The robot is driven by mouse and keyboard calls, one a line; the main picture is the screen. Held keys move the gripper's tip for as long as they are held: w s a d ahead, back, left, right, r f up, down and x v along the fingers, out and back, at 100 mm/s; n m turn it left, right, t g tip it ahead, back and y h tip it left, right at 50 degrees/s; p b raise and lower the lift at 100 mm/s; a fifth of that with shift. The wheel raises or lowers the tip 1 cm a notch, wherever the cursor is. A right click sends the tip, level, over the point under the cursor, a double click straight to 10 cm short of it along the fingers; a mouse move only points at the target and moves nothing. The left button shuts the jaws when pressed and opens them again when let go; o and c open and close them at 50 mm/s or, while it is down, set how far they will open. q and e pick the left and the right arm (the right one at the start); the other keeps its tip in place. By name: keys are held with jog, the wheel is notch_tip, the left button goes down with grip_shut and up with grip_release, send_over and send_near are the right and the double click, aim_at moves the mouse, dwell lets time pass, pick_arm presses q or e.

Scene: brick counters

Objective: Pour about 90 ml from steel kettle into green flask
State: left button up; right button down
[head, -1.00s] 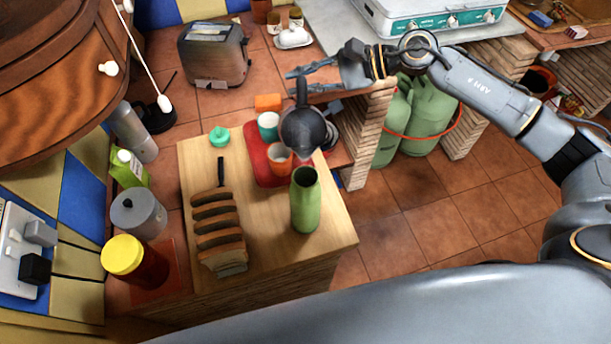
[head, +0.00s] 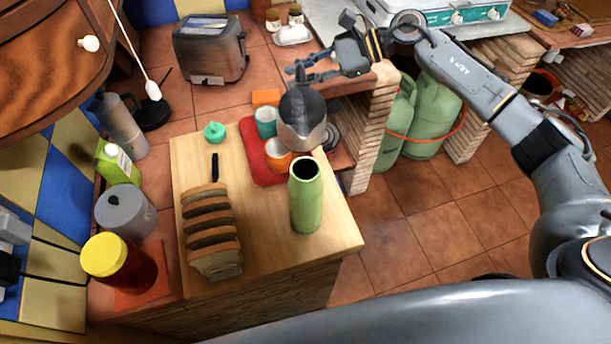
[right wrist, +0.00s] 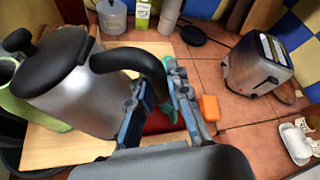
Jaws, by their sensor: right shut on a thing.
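The steel kettle (head: 303,132) has a silver body and a dark lid and handle. My right gripper (head: 300,72) is shut on its black handle, which also shows between the fingers in the right wrist view (right wrist: 160,88). The kettle hangs just beyond the green flask (head: 306,205), apart from it in the head view. The flask stands upright on the wooden board, its dark mouth open at the top. In the right wrist view the flask (right wrist: 14,108) is partly hidden behind the kettle (right wrist: 75,95). No stream of liquid shows. My left gripper is out of view.
A red tray (head: 253,161) with a teal cup (head: 265,122) and an orange cup (head: 277,154) lies behind the flask. Sliced bread (head: 209,225) sits left of it on the board (head: 268,262). A toaster (head: 210,50) stands behind.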

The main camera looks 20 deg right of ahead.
jog(key=w+f+m+g+b, duration=0.2)
jog(key=w+f+m+b, duration=0.1)
jog(key=f+b, duration=0.3)
jog(key=shift+w+d+f+y+b, duration=0.3)
jog(key=shift+d+y+b, duration=0.1)
jog(key=shift+b, duration=0.2)
